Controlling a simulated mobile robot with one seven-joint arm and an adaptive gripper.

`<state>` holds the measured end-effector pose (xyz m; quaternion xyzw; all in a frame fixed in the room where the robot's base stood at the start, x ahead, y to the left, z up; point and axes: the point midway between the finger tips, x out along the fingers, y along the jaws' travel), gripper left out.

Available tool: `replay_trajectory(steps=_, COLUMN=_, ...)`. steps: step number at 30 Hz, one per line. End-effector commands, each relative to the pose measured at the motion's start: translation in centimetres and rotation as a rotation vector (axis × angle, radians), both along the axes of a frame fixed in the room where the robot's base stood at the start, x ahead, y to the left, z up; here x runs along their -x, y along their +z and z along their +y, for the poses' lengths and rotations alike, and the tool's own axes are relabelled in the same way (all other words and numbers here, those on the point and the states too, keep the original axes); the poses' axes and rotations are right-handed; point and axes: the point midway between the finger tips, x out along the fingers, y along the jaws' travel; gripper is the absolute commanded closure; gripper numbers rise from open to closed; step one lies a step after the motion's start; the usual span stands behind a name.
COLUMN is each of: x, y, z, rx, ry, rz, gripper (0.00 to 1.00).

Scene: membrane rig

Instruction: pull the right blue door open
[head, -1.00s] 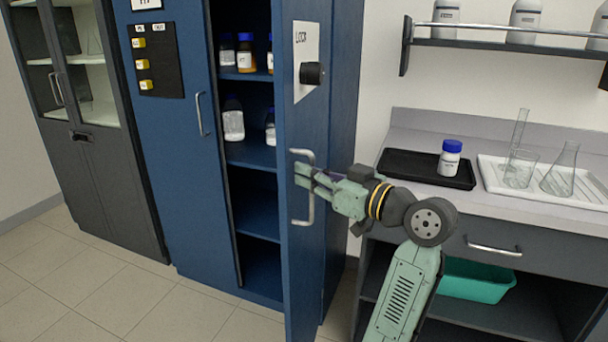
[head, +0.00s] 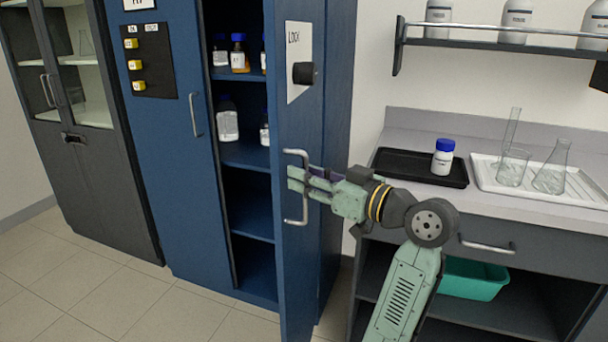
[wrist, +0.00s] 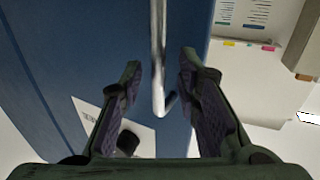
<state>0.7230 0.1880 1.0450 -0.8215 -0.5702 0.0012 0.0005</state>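The right blue door (head: 298,250) of the tall blue cabinet stands ajar, with shelves showing through the gap. It carries a white lock plate with a black knob (head: 304,73) and a vertical metal bar handle (head: 304,212). My gripper (head: 296,179) is at this handle in the head view. In the wrist view the handle bar (wrist: 158,60) runs between the two spread fingers of my gripper (wrist: 160,85), with visible space on both sides. The fingers are open and hold nothing. The door (wrist: 95,50) fills much of the wrist view.
The left blue door (head: 165,160) is shut. Bottles (head: 228,120) stand on the shelves inside. A bench (head: 420,200) to the right holds a black tray (head: 395,165), a white bottle (head: 444,158) and glassware on a white tray (head: 485,180). Floor (head: 110,290) in front of the cabinet is clear.

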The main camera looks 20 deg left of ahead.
Motion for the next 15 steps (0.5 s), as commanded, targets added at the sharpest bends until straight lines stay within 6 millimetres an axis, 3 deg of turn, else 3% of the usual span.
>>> replay_trajectory(steps=9, x=2.3, y=0.0, z=-6.3, rx=-0.001, ry=-0.005, rz=-0.001, gripper=0.70)
replay_trajectory(steps=15, x=3.4, y=0.0, z=-9.2, rx=-0.001, ry=-0.002, rz=-0.001, gripper=0.70)
